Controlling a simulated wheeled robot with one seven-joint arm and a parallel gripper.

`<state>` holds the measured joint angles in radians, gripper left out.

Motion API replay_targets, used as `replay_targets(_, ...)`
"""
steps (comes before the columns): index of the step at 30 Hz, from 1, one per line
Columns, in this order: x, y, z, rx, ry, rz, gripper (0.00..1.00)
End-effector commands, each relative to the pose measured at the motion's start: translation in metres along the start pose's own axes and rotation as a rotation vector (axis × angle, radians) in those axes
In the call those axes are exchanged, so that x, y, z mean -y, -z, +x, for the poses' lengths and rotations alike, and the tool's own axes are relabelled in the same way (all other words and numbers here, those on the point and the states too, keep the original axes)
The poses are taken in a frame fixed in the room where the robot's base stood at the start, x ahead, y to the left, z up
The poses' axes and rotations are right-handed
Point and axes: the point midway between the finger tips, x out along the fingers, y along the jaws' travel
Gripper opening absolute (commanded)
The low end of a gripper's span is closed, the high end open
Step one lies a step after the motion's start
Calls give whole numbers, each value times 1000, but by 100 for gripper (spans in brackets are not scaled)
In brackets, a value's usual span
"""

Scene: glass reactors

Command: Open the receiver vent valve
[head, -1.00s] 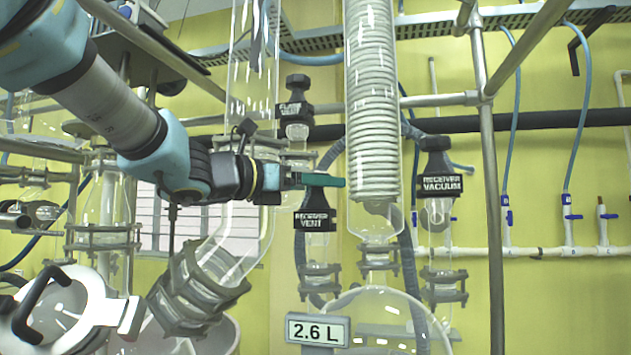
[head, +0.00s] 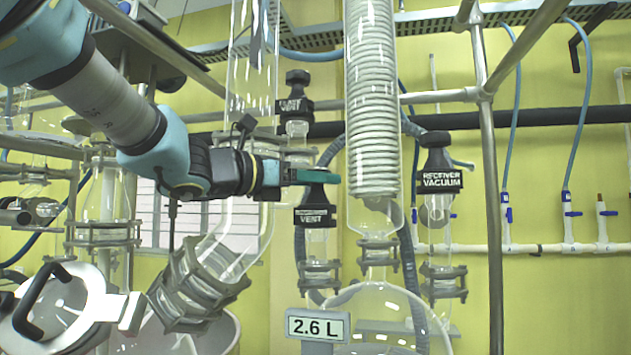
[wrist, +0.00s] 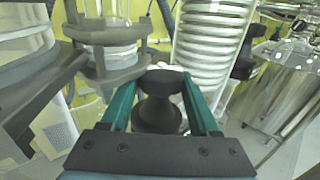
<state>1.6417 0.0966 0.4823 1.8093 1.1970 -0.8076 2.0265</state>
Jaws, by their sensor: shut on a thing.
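The receiver vent valve (head: 315,214) is a black knob with a white "RECEIVER VENT" label, upright on a glass neck. My gripper (head: 318,177) reaches in from the left at the height of the knob's top. In the wrist view, the gripper's two green fingers (wrist: 163,88) lie on either side of the black knob (wrist: 160,113) and are shut on it. The fingers hide part of the knob's top in the head view.
The flask vent valve (head: 296,105) stands behind and above. The receiver vacuum valve (head: 437,180) is to the right. A glass coil condenser (head: 373,100) rises close beside my fingers. A "2.6 L" display (head: 317,326) sits below. A metal post (head: 491,220) stands further right.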

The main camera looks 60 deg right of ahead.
Motion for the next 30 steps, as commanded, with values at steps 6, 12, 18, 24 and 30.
replay_targets(6,0,4,1,3,-44,3,6)
replay_targets(12,1,8,1,5,-149,4,6)
replay_targets(18,2,9,1,6,-302,4,6)
replay_targets(24,3,9,2,5,-472,3,6)
replay_targets(30,4,6,3,3,-657,2,6)
